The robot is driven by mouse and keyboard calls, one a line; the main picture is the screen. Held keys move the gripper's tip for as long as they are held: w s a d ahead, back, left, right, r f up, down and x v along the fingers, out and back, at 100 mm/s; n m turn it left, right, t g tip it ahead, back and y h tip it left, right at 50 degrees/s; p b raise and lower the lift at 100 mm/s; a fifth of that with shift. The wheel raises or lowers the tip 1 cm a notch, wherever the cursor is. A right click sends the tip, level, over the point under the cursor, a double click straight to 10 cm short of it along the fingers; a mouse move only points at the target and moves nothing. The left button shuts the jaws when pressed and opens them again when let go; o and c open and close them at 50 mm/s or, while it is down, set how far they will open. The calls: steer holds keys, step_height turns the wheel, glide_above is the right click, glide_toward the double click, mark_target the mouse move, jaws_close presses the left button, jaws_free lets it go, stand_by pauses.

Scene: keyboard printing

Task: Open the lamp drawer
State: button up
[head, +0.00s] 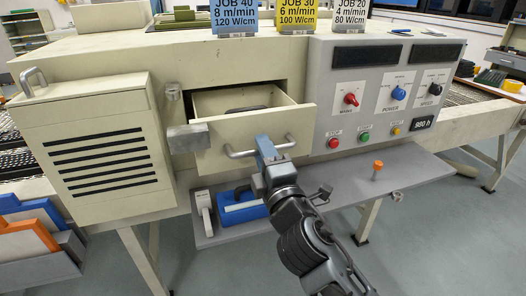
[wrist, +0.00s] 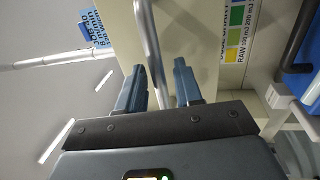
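The cream lamp drawer (head: 275,122) is pulled partly out of the machine front in the head view, and its opening shows above the drawer front. A grey bar handle (head: 240,154) crosses the drawer front. My gripper (head: 265,146) is at the middle of this handle. In the wrist view the handle bar (wrist: 149,40) runs down between the two blue fingers of my gripper (wrist: 160,88). The fingers are apart, with a gap beside the bar, nearer the left finger. The drawer's inside is mostly hidden.
A grey latch block (head: 188,137) stands left of the drawer. The control panel (head: 385,100) with knobs and buttons is to the right. Below is a grey shelf (head: 340,192) with a blue-and-white tool (head: 240,207) and an orange-topped peg (head: 377,168). A vented cream box (head: 95,150) is at left.

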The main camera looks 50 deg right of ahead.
steer(key=b+v, duration=0.2)
steer(key=v, duration=0.5)
steer(key=shift+b, duration=0.35)
steer(key=shift+s, duration=0.1)
steer(key=s+a+f+m+y+p, duration=0.2)
steer(key=s+a+f+m+y, duration=0.2)
steer(key=s+a+f+y, duration=0.55)
steer(key=s+a+r+m+g+y+p, duration=0.1)
steer(key=s+a+m, duration=0.1)
steer(key=s, duration=0.5)
steer(key=s+a+r+m+g+p, duration=0.1)
steer(key=s+a+r+m, duration=0.1)
steer(key=s+m, duration=0.3)
steer(key=s, duration=0.2)
steer(key=shift+s+a+r+y, duration=0.15)
steer(key=shift+s+a+y, duration=0.15)
steer(key=shift+s+y, duration=0.1)
